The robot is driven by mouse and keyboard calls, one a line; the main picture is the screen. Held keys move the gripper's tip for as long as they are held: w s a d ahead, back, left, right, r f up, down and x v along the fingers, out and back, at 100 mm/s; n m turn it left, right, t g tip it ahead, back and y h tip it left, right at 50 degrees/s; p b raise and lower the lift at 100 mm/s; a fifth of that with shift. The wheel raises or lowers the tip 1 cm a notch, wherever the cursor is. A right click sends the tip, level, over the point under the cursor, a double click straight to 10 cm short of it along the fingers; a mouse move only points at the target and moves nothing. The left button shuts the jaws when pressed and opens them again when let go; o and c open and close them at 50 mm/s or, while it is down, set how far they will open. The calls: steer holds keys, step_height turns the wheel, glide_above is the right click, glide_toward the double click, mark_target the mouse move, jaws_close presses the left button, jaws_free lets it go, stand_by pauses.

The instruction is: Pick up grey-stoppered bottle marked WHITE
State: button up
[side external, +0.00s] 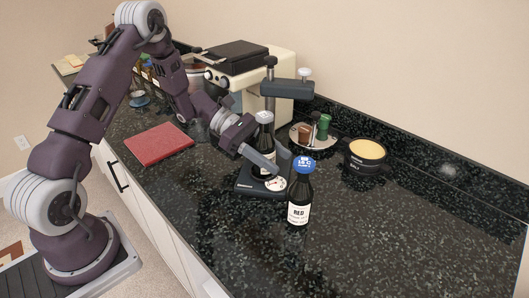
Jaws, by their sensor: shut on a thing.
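The grey-stoppered bottle (265,131) is dark with a pale label, partly hidden by my fingers. Its label text is too small and covered to read. It is upright over the base of a dark stand (251,187) with a round dial, under the stand's upper arm. I cannot tell whether its bottom touches the base. My gripper (270,160) comes from the left and is shut on this bottle. A second dark bottle (299,202), with a blue cap and a label reading RED, stands upright in front of the stand, to the right of my gripper.
A cream coffee machine (283,92) stands behind the stand. A round plate (298,132) with a green item and a black tub (365,164) with a yellow top are at the back right. A red board (160,143) lies left. The right front counter (400,230) is clear.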

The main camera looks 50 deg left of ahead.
jaws_close()
